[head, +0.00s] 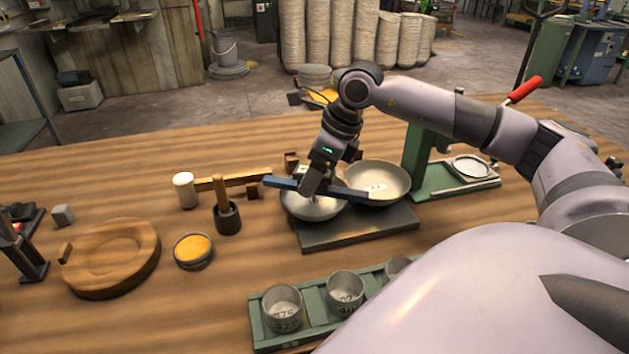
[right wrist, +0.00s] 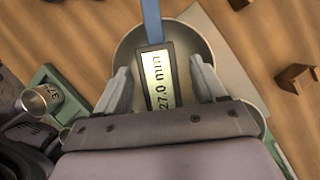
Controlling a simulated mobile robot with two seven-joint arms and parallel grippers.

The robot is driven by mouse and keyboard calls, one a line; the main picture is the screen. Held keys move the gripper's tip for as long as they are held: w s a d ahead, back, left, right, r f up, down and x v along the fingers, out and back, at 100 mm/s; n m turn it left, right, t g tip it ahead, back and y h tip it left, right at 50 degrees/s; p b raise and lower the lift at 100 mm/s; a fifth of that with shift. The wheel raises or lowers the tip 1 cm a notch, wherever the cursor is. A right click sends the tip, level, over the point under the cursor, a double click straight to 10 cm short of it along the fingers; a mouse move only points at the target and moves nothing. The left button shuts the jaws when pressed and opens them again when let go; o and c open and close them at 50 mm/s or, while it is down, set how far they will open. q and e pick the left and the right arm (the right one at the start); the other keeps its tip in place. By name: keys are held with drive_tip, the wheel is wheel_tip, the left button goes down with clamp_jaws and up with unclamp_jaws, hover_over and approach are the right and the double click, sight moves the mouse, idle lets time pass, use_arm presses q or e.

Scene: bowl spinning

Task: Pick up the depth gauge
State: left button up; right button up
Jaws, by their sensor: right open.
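The depth gauge is a blue bar (head: 350,193) lying across the left of two metal bowls (head: 310,210). In the right wrist view, the gauge's display (right wrist: 160,75) reads 27.0 mm, and its blue bar (right wrist: 152,20) runs up over the bowl rim. My right gripper (head: 317,190) is directly above the gauge, pointing down. In the right wrist view, its open fingers (right wrist: 160,80) stand on both sides of the display, with a gap visible on each side. The gauge's middle is partly hidden by the gripper in the head view. My left gripper is not in view.
A second metal bowl (head: 376,185) stands close on the right. A green rack (head: 262,325) with numbered cups is in front. A mallet (head: 228,215), a yellow-filled tin (head: 193,250) and a round wooden form (head: 110,255) stand left. A green stand (head: 420,160) is behind right.

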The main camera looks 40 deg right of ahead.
clamp_jaws()
drive_tip(key=shift+r, duration=0.15)
